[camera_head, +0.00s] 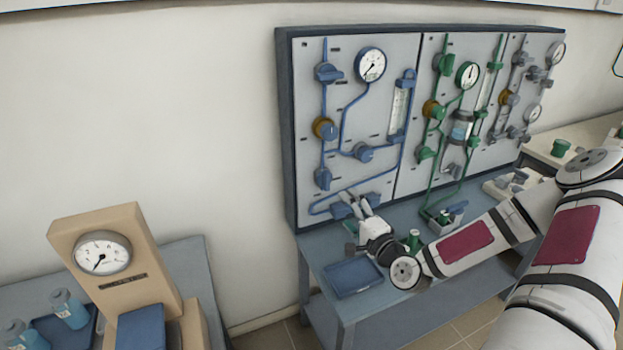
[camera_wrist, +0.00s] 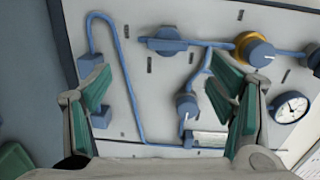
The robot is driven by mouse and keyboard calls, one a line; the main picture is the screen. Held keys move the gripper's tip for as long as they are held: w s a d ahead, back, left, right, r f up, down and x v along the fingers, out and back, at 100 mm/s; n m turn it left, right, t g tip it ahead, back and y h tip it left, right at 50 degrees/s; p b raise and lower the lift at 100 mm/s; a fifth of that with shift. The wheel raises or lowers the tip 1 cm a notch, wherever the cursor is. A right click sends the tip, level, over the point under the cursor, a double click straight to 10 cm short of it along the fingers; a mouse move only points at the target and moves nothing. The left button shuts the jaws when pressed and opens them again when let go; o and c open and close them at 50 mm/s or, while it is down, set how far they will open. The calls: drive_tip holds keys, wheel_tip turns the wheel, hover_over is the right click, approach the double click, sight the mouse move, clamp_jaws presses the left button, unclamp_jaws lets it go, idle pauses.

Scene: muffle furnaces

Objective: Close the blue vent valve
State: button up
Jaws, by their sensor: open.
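The blue section of the wall panel (camera_head: 300,85) carries blue pipes and several blue valves; I cannot read labels to tell which is the vent valve. A blue-handled valve (camera_head: 322,178) is at its lower left and shows at the top of the wrist view (camera_wrist: 165,40). Another blue knob (camera_head: 363,152) is right of it, and low in the wrist view (camera_wrist: 187,105). A third blue valve (camera_head: 328,73) is at the top left. My gripper (camera_wrist: 168,95) is open and empty, facing the panel; in the head view it (camera_head: 358,205) is at the panel's bottom edge.
An orange-ringed regulator (camera_head: 325,128), a gauge (camera_head: 370,64) and a flowmeter (camera_head: 397,110) share the blue section. Blue fittings (camera_wrist: 103,115) lie by my left finger. A blue tray (camera_head: 353,277) is on the bench below. Green piping (camera_head: 441,150) is to the right.

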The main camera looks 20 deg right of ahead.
sight(328, 183)
drive_tip(key=shift+m+t+h, duration=0.3)
drive_tip(key=shift+m, duration=0.2)
drive_tip(key=w, duration=1.4)
drive_tip(key=shift+w+d+r, duration=0.1)
drive_tip(key=shift+d+r, duration=0.1)
drive_tip(key=shift+r, duration=0.1)
drive_tip(key=c, duration=1.2)
